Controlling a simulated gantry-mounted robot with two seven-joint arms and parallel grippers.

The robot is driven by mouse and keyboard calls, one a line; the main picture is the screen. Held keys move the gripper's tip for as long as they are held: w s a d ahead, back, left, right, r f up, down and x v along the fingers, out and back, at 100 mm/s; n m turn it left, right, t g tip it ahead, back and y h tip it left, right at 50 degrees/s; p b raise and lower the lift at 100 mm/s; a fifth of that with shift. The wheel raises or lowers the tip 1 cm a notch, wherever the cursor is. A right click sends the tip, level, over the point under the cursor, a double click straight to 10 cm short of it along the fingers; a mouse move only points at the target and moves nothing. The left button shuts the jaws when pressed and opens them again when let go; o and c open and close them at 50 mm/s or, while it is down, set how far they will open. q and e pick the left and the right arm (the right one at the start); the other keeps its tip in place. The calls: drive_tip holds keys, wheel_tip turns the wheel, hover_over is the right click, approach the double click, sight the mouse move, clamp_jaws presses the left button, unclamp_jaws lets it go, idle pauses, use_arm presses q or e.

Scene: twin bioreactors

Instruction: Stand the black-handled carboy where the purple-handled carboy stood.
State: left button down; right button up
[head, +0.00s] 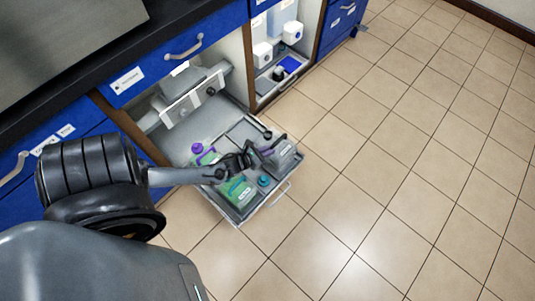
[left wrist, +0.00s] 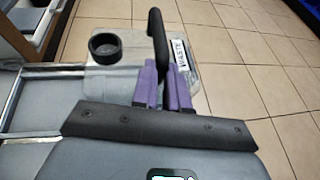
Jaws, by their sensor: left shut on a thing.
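The black-handled carboy (head: 285,157) is a clear container at the right corner of the pulled-out tray. In the left wrist view it shows its black cap (left wrist: 105,47), black handle (left wrist: 157,38) and a WASTE label. My left gripper (head: 264,151) is shut on the black handle, its purple fingers (left wrist: 163,82) on either side of it. I cannot tell whether the carboy touches the tray. A carboy with a purple cap (head: 197,148) stands at the tray's left, partly hidden by my left arm. My right gripper is not in view.
The tray (head: 238,218) is pulled out from the blue cabinet over a tiled floor. A green carboy (head: 238,191) and a teal cap (head: 263,181) are at its front. An open cupboard with white bottles (head: 292,33) is behind. The floor to the right is clear.

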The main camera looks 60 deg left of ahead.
use_arm(q)
wheel_tip(320, 180, down, 4)
drive_tip(key=b, duration=0.3)
drive_tip(key=shift+d, duration=0.1)
drive_tip(key=shift+f, duration=0.15)
drive_tip(key=c, duration=1.1)
unclamp_jaws()
drive_tip(key=shift+c, duration=0.2)
